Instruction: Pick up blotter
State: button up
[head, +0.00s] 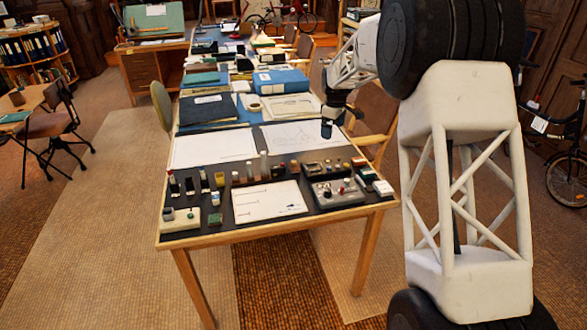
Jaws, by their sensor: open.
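My gripper (328,128) hangs over the right side of the long table (378,207), above the white drawing sheet (300,135). It is open and small in the picture, and I see nothing held in it. I cannot tell for sure which object is the blotter. Many small items stand along the near part of the table, to the left of and nearer than my gripper. They include a small green block (215,219) and a pale tray with small pieces (181,219) at the near left corner.
A grey box with knobs (335,193) sits at the near right, beside a white sheet (268,202). Dark and blue binders (281,81) fill the table farther back. Chairs (376,113) stand along the right side. The floor at the left is largely clear.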

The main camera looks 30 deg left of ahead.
aim_at(293, 162)
jog(key=a+f+n, duration=0.1)
jog(key=a+f, duration=0.3)
jog(key=a, duration=0.1)
jog(key=a+f+n, duration=0.1)
jog(key=a+f, duration=0.4)
jog(key=a, duration=0.1)
jog(key=a+f+n, duration=0.1)
jog(key=a+f, duration=0.4)
jog(key=shift+a+f+n, duration=0.15)
jog(key=shift+a+n, duration=0.25)
jog(key=shift+f, duration=1.3)
jog(key=shift+f, duration=0.1)
jog(key=shift+f, duration=2.5)
jog(key=shift+d, duration=0.1)
jog(key=c, duration=0.7)
jog(key=shift+r, duration=0.15)
